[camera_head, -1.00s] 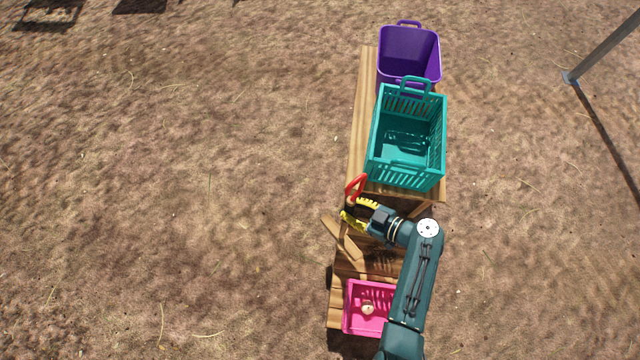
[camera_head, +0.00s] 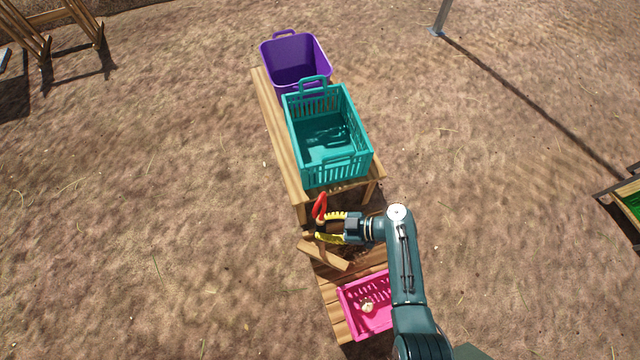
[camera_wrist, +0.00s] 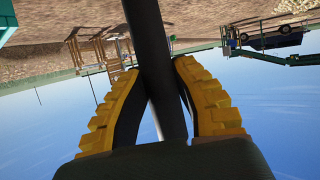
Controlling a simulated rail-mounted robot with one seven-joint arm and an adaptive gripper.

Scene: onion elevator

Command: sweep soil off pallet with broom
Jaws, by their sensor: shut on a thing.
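My gripper (camera_head: 321,228) has yellow ribbed fingers shut on the broom (camera_head: 320,206), whose red looped grip sticks up above them. In the wrist view the broom's dark stick (camera_wrist: 158,95) runs between the fingers of my gripper (camera_wrist: 160,68). A wooden bar (camera_head: 323,254), seemingly the broom's head, lies slantwise below the gripper; I cannot tell whether it touches the pallet. The slatted wooden pallet (camera_head: 330,306) is low, in front of the bench, partly hidden by my arm and a pink crate. Soil on it cannot be made out clearly.
The pink crate (camera_head: 345,300) stands on the pallet's near part with a small pale object (camera_head: 367,306) inside. A teal crate (camera_head: 365,160) and a purple tub (camera_head: 325,60) stand on the wooden bench (camera_head: 272,115) behind. Bare ground lies left and right.

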